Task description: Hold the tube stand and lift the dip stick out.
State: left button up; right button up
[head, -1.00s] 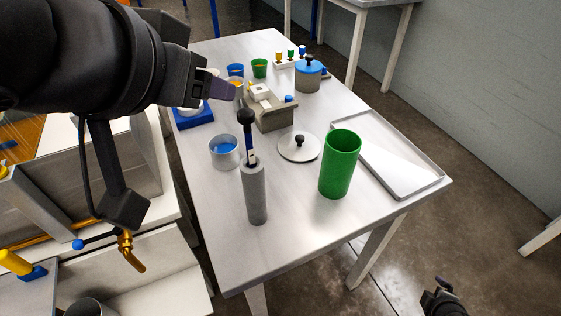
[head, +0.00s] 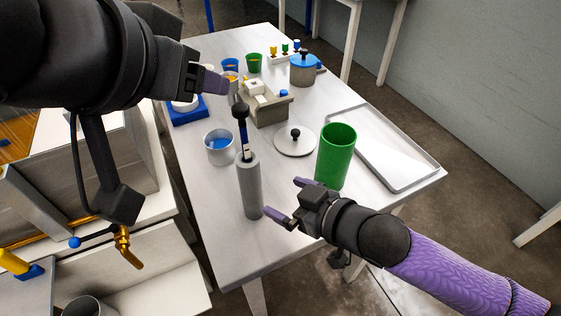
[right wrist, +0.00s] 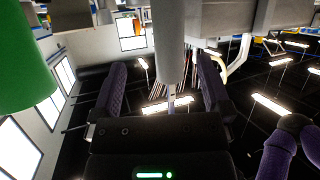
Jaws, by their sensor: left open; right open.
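The tube stand (head: 250,188) is a tall grey cylinder standing upright near the table's front left. In the right wrist view the grey tube (right wrist: 168,50) shows between and beyond the open fingers (right wrist: 163,80); contact is not visible. My left gripper (head: 218,84) is open and empty, above and left of the knob. The stick's lower part is hidden inside the tube.
A green cup (head: 335,158) stands close behind my right gripper. A grey pot with blue contents (head: 220,148) is left of the stand. A round lid (head: 295,141), a grey block (head: 268,110) and a pale tray (head: 400,165) lie farther back and right.

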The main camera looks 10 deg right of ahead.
jog(key=shift+g, duration=0.3)
jog(key=x, duration=1)
jog(key=shift+s+a+f, duration=0.15)
jog(key=shift+s+a, duration=0.15)
jog(key=shift+a, duration=0.05)
grip_shut()
pick_arm(q)
jog(key=shift+o, duration=1.3)
jog(key=shift+w+d+n, duration=0.1)
jog(key=shift+w+n, duration=0.15)
jog(key=shift+n, duration=0.55)
jog(key=n+g+y, duration=0.4)
jog(key=n+g, duration=0.4)
jog(key=n, duration=2.6)
send_near(239, 106)
jog(key=f, duration=0.5)
jog(key=w+f, duration=0.1)
jog(key=f, duration=0.3)
jog(key=d+f, duration=0.1)
jog(key=f, duration=0.2)
jog(key=shift+w+f, duration=0.15)
jog(key=shift+f, duration=0.25)
